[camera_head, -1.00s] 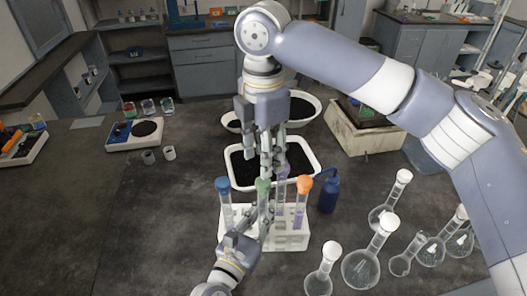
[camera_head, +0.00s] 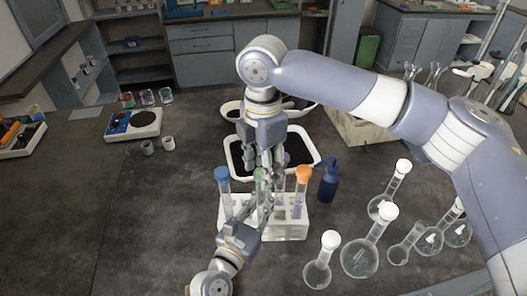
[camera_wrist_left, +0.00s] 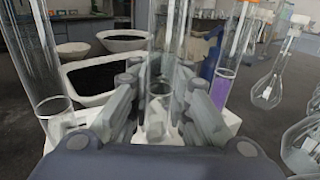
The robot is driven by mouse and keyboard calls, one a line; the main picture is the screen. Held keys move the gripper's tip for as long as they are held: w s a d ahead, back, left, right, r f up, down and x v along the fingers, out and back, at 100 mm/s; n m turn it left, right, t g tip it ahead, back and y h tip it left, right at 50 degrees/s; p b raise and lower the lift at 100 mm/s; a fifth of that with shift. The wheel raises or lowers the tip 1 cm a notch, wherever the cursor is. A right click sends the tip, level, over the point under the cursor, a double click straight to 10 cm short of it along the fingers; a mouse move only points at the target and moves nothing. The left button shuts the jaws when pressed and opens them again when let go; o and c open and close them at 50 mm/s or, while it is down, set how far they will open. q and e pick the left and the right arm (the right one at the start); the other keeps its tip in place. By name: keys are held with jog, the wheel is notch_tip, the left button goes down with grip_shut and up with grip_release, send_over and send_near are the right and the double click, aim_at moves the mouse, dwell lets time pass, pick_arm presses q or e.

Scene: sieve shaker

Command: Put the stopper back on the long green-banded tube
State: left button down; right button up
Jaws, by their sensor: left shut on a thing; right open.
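A white rack (camera_head: 290,231) holds several upright glass tubes. A blue stopper (camera_head: 222,174) tops the left tube and an orange stopper (camera_head: 303,174) the right one. A bit of green (camera_head: 257,174), likely the green tube's stopper, shows beside my right gripper (camera_head: 270,182), which is open and points down over the rack's middle. My left gripper (camera_head: 259,207) is shut on a clear glass tube (camera_wrist_left: 160,85), upright between its fingers in the left wrist view. This appears to be the green-banded tube. Its band and top are hidden or out of view.
A blue wash bottle (camera_head: 329,182) stands right of the rack. Several glass flasks (camera_head: 361,257) stand at the right front. A white tray (camera_head: 314,152) of black material lies behind the rack. The bench at left is mostly clear.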

pick_arm(q)
jog(key=shift+s+f, duration=0.1)
jog(key=shift+f, duration=0.05)
pick_arm(e)
jog(key=shift+f, duration=0.65)
grip_shut()
jog(key=m, duration=0.3)
jog(key=shift+d, duration=0.1)
jog(key=m, duration=0.5)
jog(key=shift+s, duration=0.1)
jog(key=m, duration=0.3)
jog(key=shift+m, duration=0.3)
jog(key=m, duration=0.3)
jog(key=shift+s+m, duration=0.1)
jog(key=shift+m, duration=0.3)
jog(key=shift+o, duration=0.7)
grip_release()
pick_arm(q)
jog(key=shift+d+f, duration=0.1)
jog(key=shift+f, duration=0.05)
